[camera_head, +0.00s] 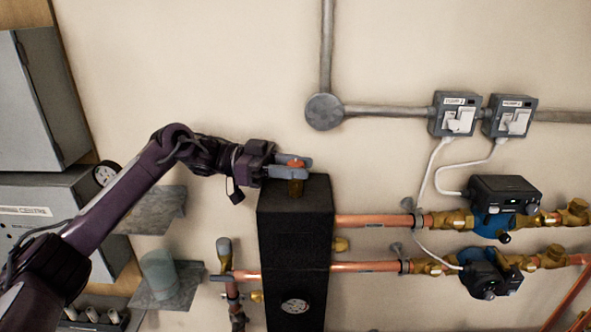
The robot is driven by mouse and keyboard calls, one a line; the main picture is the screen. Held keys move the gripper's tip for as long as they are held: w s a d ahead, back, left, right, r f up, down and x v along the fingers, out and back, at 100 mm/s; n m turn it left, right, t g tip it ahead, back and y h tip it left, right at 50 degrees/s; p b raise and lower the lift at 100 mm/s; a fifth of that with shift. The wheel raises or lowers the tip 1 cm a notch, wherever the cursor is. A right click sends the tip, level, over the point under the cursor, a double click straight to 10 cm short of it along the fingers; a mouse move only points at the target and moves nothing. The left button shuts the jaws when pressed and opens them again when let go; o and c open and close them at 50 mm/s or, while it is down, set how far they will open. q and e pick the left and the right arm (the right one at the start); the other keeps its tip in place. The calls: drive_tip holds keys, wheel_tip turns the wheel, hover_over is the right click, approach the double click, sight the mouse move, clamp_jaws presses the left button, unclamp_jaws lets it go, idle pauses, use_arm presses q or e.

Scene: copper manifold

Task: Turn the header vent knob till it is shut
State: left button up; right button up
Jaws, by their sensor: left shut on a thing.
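The header vent knob (296,164) is a small orange-red cap on a brass stem (295,188). It stands on top of the black header box (296,226) in the middle of the head view. My left gripper (295,168) comes in from the left and is shut on the knob, its grey fingers on either side of it. The fingers hide part of the knob, and I cannot tell how far it is turned. My right gripper is not in view.
Copper pipes (375,220) run right from the header to two pumps (504,195). Two switch boxes (457,113) sit on the wall above. Small shelves (155,210), one with a translucent cup (159,274), are left of the header. The wall above the knob is clear.

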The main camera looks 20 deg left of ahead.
use_arm(q)
drive_tip(key=shift+m+g, duration=0.3)
drive_tip(key=shift+g, duration=0.2)
drive_tip(key=o, duration=0.9)
wheel_tip(320, 180, up, 12)
drive_tip(key=b, duration=0.3)
wheel_tip(320, 180, up, 8)
drive_tip(key=p, duration=0.1)
hover_over(295, 162)
drive_tip(key=shift+s, duration=0.1)
